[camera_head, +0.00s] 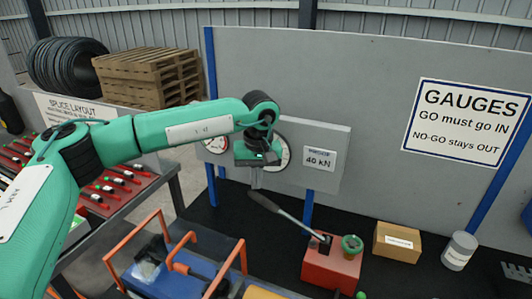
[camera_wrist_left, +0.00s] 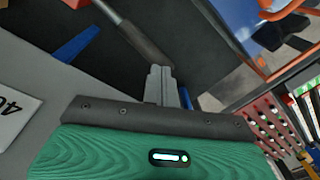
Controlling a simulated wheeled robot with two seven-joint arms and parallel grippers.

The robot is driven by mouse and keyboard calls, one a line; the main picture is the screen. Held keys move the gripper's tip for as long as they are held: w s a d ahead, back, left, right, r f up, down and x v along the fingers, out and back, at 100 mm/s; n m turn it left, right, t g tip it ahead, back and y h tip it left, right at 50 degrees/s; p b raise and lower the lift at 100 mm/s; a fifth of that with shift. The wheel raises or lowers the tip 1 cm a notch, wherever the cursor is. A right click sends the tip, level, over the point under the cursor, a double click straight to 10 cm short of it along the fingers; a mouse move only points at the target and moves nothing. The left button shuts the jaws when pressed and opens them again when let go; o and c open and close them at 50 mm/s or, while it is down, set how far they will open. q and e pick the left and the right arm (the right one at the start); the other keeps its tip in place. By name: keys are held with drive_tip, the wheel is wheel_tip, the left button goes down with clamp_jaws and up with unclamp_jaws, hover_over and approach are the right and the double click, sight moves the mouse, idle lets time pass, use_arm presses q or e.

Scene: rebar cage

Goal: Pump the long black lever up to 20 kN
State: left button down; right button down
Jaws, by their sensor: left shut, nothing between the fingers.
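The long black lever (camera_head: 266,202) slopes from upper left down to a red pump block (camera_head: 330,270). Its dark grip and grey rod (camera_wrist_left: 140,40) also show in the left wrist view. My left gripper (camera_head: 255,184) is shut and empty, pointing down at the lever's free end. Its closed fingertips (camera_wrist_left: 159,72) meet the grip's end in the left wrist view; I cannot tell whether they touch. A round gauge (camera_head: 285,154) on the grey panel is partly hidden behind my gripper, and its reading is not legible. My right gripper is not in view.
A "PROOF 40 kN" label (camera_head: 320,159) is on the panel. A second gauge (camera_head: 215,145) is partly covered by my arm. A green-topped item (camera_head: 352,243), cardboard box (camera_head: 397,242) and white jar (camera_head: 459,251) stand right. An orange-railed blue unit (camera_head: 185,265) is front left.

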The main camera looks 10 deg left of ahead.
use_arm(q)
drive_tip(key=shift+w+a+f+b, duration=0.1)
drive_tip(key=shift+a+f+b, duration=0.2)
drive_tip(key=shift+f+b, duration=0.3)
drive_tip(key=shift+a+f+b, duration=0.25)
drive_tip(key=shift+f+b, duration=0.2)
drive_tip(key=shift+f, duration=0.25)
